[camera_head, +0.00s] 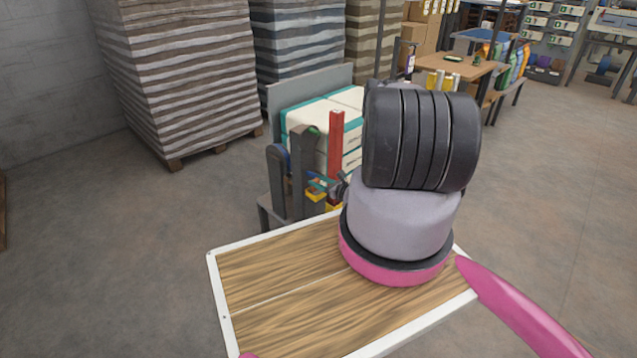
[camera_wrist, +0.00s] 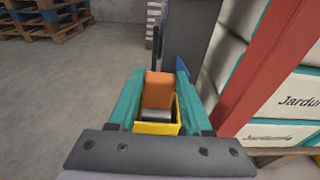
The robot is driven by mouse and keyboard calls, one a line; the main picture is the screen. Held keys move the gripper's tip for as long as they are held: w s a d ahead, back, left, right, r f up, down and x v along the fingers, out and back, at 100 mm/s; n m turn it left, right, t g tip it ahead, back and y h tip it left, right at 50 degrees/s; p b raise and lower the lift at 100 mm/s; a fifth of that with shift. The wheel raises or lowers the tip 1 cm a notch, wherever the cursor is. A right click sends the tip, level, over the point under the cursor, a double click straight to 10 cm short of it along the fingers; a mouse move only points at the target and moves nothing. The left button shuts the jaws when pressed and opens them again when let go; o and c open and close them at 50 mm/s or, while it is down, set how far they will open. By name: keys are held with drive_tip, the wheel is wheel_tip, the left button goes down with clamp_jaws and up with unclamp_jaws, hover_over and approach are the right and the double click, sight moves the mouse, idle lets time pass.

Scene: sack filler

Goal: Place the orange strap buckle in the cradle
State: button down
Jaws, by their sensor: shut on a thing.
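The orange strap buckle (camera_wrist: 158,88) is between the two teal fingers of my gripper (camera_wrist: 159,84) in the wrist view, and the gripper is shut on it. A yellow cradle-like piece (camera_wrist: 155,128) with a dark grey roller (camera_wrist: 157,115) shows just below the orange block in that view. I cannot tell whether the buckle touches it. In the head view, my gripper (camera_head: 326,183) is beside a dark post and mostly hidden by my own arm.
A dark post (camera_head: 303,170) and a red post (camera_head: 335,145) stand close to my gripper. White and teal sacks (camera_head: 322,125) are stacked behind them. Tall striped stacks on pallets (camera_head: 180,70) stand at the back left.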

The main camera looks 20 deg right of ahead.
drive_tip(key=shift+f, duration=0.1)
drive_tip(key=shift+c, duration=1.7)
unclamp_jaws()
drive_tip(key=shift+r, duration=0.2)
drive_tip(key=v, duration=1.2)
